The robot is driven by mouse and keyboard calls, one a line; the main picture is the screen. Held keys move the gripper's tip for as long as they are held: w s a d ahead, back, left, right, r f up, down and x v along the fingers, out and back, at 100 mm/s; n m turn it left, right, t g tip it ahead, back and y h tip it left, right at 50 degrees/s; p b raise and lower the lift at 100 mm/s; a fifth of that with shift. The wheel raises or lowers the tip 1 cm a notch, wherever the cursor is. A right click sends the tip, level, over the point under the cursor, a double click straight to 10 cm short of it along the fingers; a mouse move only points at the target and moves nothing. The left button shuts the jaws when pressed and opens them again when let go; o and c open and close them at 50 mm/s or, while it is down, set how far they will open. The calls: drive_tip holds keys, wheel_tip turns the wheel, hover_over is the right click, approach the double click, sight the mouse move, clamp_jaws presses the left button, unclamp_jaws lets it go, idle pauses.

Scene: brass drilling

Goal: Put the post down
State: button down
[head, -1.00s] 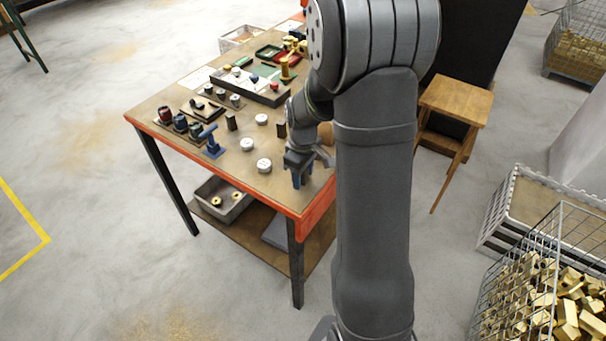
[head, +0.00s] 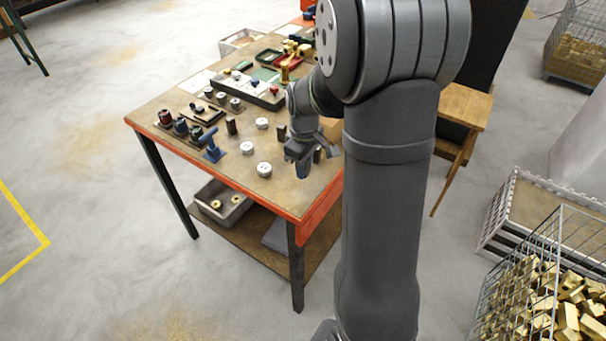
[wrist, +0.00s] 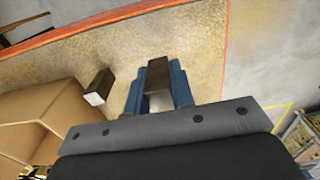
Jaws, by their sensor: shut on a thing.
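My gripper (head: 303,170) is over the near right part of the workbench. In the wrist view its two blue fingers (wrist: 157,85) are shut on a dark brown post (wrist: 157,73) with a pale lower part. The post sticks out past the fingers over the bench top; I cannot tell whether it touches the bench.
A tan box (wrist: 45,120) fills the left of the wrist view. White round pieces (head: 264,169), a blue tool (head: 211,147) and another dark post (head: 231,126) stand on the workbench (head: 270,195). The bench's front corner is bare.

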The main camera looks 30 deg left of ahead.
drive_tip(key=w+d+r, duration=0.3)
drive_tip(key=d+r, duration=0.3)
drive_tip(key=d, duration=0.5)
drive_tip(key=w+a, duration=1.8)
drive_tip(key=w, duration=0.3)
drive_tip(key=f, duration=0.9)
drive_tip(key=shift+w+d+f, duration=0.2)
drive_tip(key=shift+w+f, duration=0.05)
drive_tip(key=shift+f, duration=0.1)
drive_tip(key=shift+f, duration=0.15)
drive_tip(key=c, duration=1.3)
unclamp_jaws()
drive_tip(key=shift+o, duration=0.2)
wheel_tip(320, 180, up, 12)
